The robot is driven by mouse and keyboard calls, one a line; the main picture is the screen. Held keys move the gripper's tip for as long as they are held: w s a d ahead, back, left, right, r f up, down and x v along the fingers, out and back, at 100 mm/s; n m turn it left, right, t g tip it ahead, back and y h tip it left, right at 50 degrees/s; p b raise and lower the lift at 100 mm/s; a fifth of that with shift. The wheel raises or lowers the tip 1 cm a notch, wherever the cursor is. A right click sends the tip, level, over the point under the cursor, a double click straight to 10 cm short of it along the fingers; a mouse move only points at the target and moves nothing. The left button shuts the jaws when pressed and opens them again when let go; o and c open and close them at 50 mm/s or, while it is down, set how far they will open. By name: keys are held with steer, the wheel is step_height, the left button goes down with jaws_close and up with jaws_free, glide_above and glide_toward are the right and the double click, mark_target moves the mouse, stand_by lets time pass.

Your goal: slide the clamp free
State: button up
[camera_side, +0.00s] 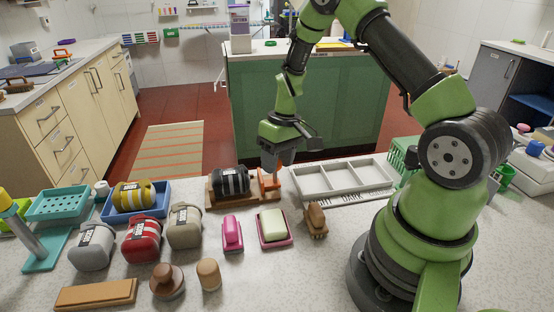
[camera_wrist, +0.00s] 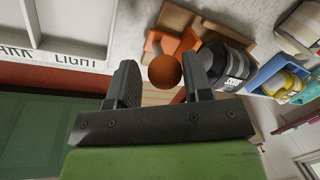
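The orange clamp (camera_side: 268,187) stands at the right end of a wooden cradle (camera_side: 217,199), against a black bundle with pale stripes (camera_side: 230,181). In the wrist view the clamp's round orange knob (camera_wrist: 165,71) shows between my fingertips, with the orange body (camera_wrist: 172,42) behind it. The black bundle (camera_wrist: 229,66) lies right of it there. My gripper (camera_side: 272,168) points down over the clamp. In the wrist view my gripper (camera_wrist: 160,75) is open, with one finger on either side of the knob. I cannot tell whether the right finger touches it.
A white tray with three compartments (camera_side: 315,195) stands close right of the clamp. A blue tray with a yellow bundle (camera_side: 134,196) is at the left. Grey, red and beige bundles, a pink block, a soap dish and brushes (camera_side: 316,219) occupy the counter in front.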

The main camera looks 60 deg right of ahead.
step_height(320, 180, up, 10)
steer(key=d, duration=0.1)
steer(key=shift+s+d, duration=0.15)
steer(key=shift+d, duration=0.25)
steer(key=shift+f, duration=0.1)
steer(key=s+a+r+t+h, duration=0.1)
steer(key=s+a+r+t, duration=0.3)
steer(key=a+r, duration=0.6)
steer(key=s+a+r+m+t, duration=0.1)
steer(key=s+a+r, duration=0.1)
steer(key=s, duration=0.4)
steer(key=s+a+r+t, duration=0.1)
steer(key=s+a+r, duration=0.1)
steer(key=s, duration=0.4)
steer(key=shift+a+r+m+t+y, duration=0.2)
steer(key=shift+r+m+t+y, duration=0.2)
steer(key=shift+r, duration=0.5)
